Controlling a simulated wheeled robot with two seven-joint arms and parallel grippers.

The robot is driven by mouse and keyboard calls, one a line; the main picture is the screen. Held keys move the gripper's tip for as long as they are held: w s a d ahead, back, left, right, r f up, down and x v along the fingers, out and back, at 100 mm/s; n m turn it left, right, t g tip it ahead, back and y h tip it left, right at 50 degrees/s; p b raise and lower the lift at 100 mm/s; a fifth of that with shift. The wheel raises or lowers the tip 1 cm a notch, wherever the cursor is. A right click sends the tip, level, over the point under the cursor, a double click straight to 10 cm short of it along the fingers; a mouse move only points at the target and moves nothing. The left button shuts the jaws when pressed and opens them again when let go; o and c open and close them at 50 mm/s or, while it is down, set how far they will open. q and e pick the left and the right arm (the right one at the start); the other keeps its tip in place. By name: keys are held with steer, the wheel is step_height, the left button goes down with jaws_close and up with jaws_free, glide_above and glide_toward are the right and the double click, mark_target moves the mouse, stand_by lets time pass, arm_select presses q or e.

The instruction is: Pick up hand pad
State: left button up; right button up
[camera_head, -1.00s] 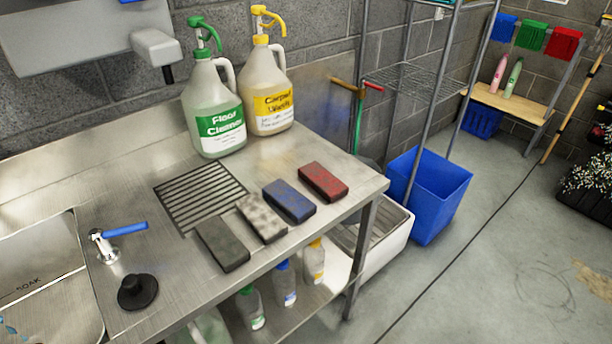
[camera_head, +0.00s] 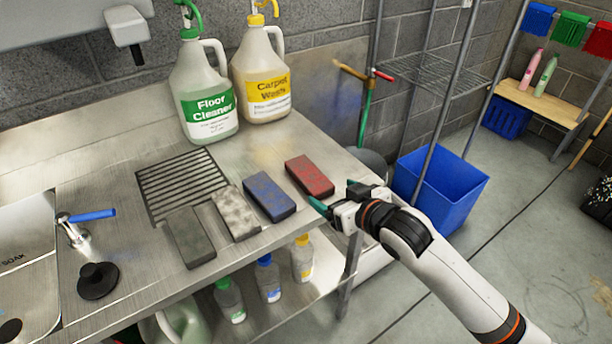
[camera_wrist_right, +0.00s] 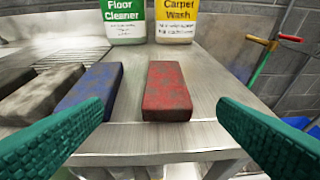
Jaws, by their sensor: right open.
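Several hand pads lie side by side on the steel counter. They are a red pad (camera_head: 310,176), a blue pad (camera_head: 269,196), a light mottled grey pad (camera_head: 236,213) and a dark grey pad (camera_head: 190,237). My right gripper (camera_head: 328,207) is just off the counter's front edge, close to the red pad and not touching it. In the right wrist view the green fingers (camera_wrist_right: 163,135) are spread wide and empty, with the red pad (camera_wrist_right: 167,92) straight ahead between them. The blue pad (camera_wrist_right: 92,88) lies left of it, partly behind the left finger. My left gripper is not in view.
A floor cleaner jug (camera_head: 205,95) and a carpet wash jug (camera_head: 263,75) stand behind the pads. A drain grate (camera_head: 175,180), tap (camera_head: 80,225) and black plug (camera_head: 98,281) are to the left. Bottles (camera_head: 268,278) stand on the shelf below. A blue bin (camera_head: 440,185) is right.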

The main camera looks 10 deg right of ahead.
mark_target(320, 186)
steer(key=x, duration=0.3)
steer(key=shift+d+f+x, duration=0.1)
steer(key=shift+d+x, duration=0.05)
steer(key=shift+x, duration=0.8)
steer(key=shift+d+f+x, duration=0.1)
steer(key=shift+d+x, duration=0.05)
steer(key=shift+x, duration=0.85)
steer(key=shift+d+f+x, duration=0.1)
steer(key=shift+d+x, duration=0.05)
steer(key=shift+x, duration=0.8)
steer(key=shift+c, duration=0.2)
steer(key=c, duration=1)
steer(key=shift+r+p, duration=0.35)
steer(key=shift+r, duration=4.7)
steer(key=shift+c, duration=0.2)
